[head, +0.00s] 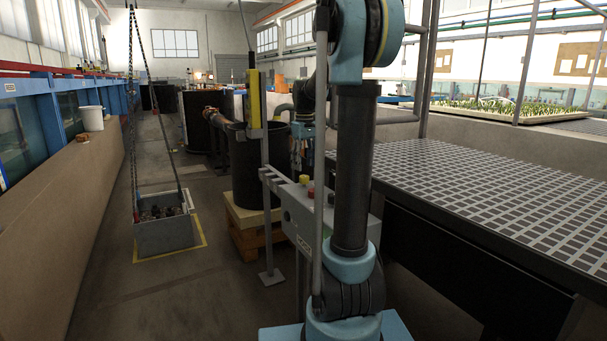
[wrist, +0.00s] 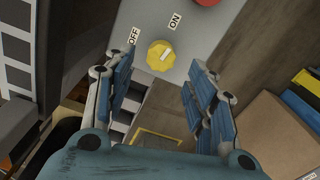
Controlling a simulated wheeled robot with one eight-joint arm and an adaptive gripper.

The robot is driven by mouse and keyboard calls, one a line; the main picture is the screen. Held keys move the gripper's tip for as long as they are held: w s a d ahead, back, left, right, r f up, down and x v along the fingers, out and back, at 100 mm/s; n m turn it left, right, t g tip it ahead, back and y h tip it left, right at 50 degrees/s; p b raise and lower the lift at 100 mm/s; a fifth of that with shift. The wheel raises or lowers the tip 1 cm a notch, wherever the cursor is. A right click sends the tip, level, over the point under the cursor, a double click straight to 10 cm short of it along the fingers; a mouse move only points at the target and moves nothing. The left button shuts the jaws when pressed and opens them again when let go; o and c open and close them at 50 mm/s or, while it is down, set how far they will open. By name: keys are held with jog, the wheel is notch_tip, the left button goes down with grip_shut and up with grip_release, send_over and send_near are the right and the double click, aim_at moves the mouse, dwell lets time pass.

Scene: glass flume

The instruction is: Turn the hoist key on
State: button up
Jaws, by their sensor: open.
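The hoist key is a round yellow knob (wrist: 160,54) on a grey control box (wrist: 185,38). A short pale bar sits on the knob's right half, slanting up to the right; I cannot tell which label it points at. The OFF label (wrist: 133,35) is at upper left and the ON label (wrist: 174,20) at upper right. In the head view the box (head: 302,218) stands behind my arm, with the small yellow knob (head: 304,179) on top. My gripper (wrist: 160,64) is open, its fingers either side of the knob in the picture, with no visible contact. It also shows above the box (head: 301,160).
A red button (wrist: 207,2) is on the same box beyond the knob. A grey crate (head: 165,237) hangs on chains at left. A grating-topped bench (head: 480,190) is close on the right. A black drum (head: 252,170) stands on a wooden pallet behind the box.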

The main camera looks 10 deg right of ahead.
aim_at(304, 176)
notch_tip(304, 176, up, 7)
dwell(0.3)
jog(key=shift+f, duration=0.1)
